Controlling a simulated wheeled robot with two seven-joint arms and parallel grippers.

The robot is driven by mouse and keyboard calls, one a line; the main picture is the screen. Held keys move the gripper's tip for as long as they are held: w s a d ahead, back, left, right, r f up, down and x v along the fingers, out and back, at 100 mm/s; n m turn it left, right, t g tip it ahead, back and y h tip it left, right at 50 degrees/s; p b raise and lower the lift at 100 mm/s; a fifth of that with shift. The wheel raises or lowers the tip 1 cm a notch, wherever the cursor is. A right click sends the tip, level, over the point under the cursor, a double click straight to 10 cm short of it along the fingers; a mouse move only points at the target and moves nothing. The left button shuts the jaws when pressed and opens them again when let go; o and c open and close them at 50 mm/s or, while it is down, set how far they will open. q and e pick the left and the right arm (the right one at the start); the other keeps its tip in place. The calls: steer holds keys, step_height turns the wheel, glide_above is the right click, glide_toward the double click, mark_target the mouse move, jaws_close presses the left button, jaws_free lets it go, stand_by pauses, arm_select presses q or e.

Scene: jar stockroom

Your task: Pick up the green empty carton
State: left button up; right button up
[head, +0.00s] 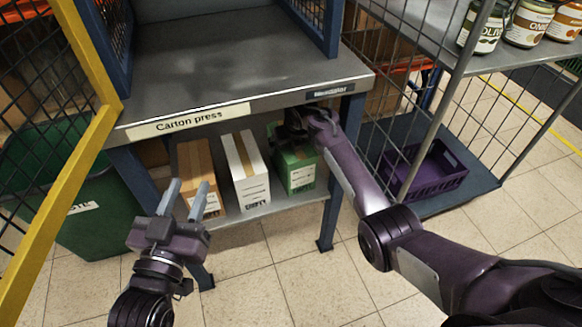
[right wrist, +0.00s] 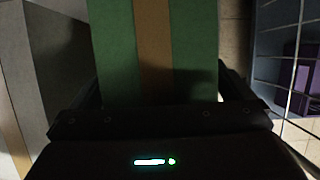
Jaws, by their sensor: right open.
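The green carton (head: 296,174) stands on the lower shelf under the bench, at the right end of a row of cartons. In the right wrist view the green carton (right wrist: 112,50), with a brown strip down its middle, fills the upper centre between my right gripper's fingers. My right gripper (head: 292,128) is at the top of the carton, partly hidden by my arm and the bench edge. It is open, with a finger on each side of the carton. My left gripper (head: 187,190) is open and empty, in front of the brown carton.
A white carton (head: 246,172) and a brown carton (head: 199,178) stand left of the green one. The bench (head: 200,75) labelled "Carton press" overhangs the shelf. A wire cart with a purple crate (head: 432,172) and jars (head: 528,22) stands right. A green bin (head: 95,215) stands left.

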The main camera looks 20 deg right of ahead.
steer(key=shift+c, duration=0.4)
steer(key=c, duration=1.1)
